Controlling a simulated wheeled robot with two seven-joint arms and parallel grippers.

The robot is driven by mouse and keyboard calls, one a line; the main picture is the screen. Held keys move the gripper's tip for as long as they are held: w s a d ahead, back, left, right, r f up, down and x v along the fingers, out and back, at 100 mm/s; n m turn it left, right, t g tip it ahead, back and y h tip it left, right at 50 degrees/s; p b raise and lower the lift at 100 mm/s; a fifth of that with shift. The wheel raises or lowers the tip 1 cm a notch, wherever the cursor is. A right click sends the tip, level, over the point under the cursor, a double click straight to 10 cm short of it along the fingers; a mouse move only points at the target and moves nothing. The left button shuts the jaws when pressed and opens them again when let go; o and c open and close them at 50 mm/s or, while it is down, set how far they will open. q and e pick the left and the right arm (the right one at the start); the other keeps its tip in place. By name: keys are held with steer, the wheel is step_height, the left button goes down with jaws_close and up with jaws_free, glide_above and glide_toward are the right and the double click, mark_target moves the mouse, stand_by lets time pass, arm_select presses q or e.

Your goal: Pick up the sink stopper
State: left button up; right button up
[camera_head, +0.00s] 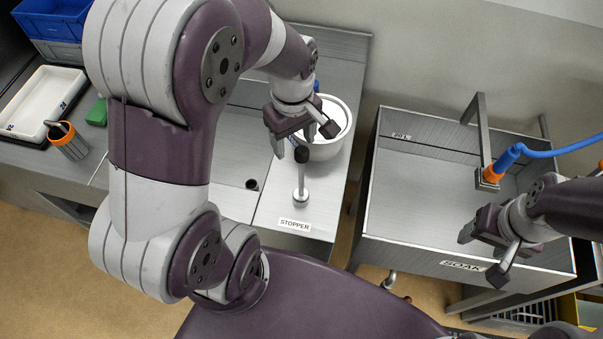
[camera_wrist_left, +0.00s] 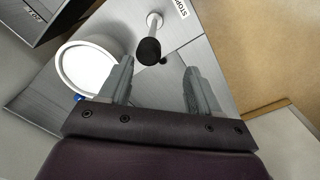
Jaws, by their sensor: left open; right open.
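The sink stopper (camera_head: 300,178) stands upright on the metal counter behind the STOPPER label (camera_head: 293,225), with a pale round base, a thin stem and a black knob on top. My left gripper (camera_head: 303,144) is open and empty above it, near the knob. In the left wrist view the stopper (camera_wrist_left: 149,49) shows beyond the open fingers of my left gripper (camera_wrist_left: 160,80), with its knob nearer the left finger and not between the fingertips. My right gripper (camera_head: 490,257) is open and empty over the front of the SOAK sink (camera_head: 420,200).
A white round bucket (camera_head: 325,148) stands just behind the stopper; it also shows in the left wrist view (camera_wrist_left: 88,68). A blue hose (camera_head: 560,150) with an orange fitting enters the sink from the right.

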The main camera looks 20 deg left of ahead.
mark_target(303, 151)
arm_select(q)
steer(key=f, duration=0.1)
steer(key=d+f, duration=0.1)
steer(key=f, duration=0.1)
steer(key=w+f, duration=0.1)
steer(key=shift+d+f+p, duration=0.15)
steer(key=shift+d+p, duration=0.15)
steer(key=f, duration=0.1)
steer(key=f+p, duration=0.1)
steer(key=f, duration=0.2)
steer(key=shift+a+f+p, duration=0.2)
steer(key=shift+a+p, duration=0.1)
steer(key=shift+p, duration=0.05)
steer(key=shift+d+f, duration=0.1)
steer(key=shift+f, duration=0.3)
steer(key=shift+w+d, duration=0.1)
steer(key=c, duration=1.1)
steer(key=shift+c, duration=0.2)
arm_select(e)
steer(key=shift+w+d+r, duration=0.2)
steer(key=shift+d+r, duration=0.05)
steer(key=shift+r, duration=0.35)
steer(key=shift+w+d+r, duration=0.2)
steer(key=shift+r, duration=0.35)
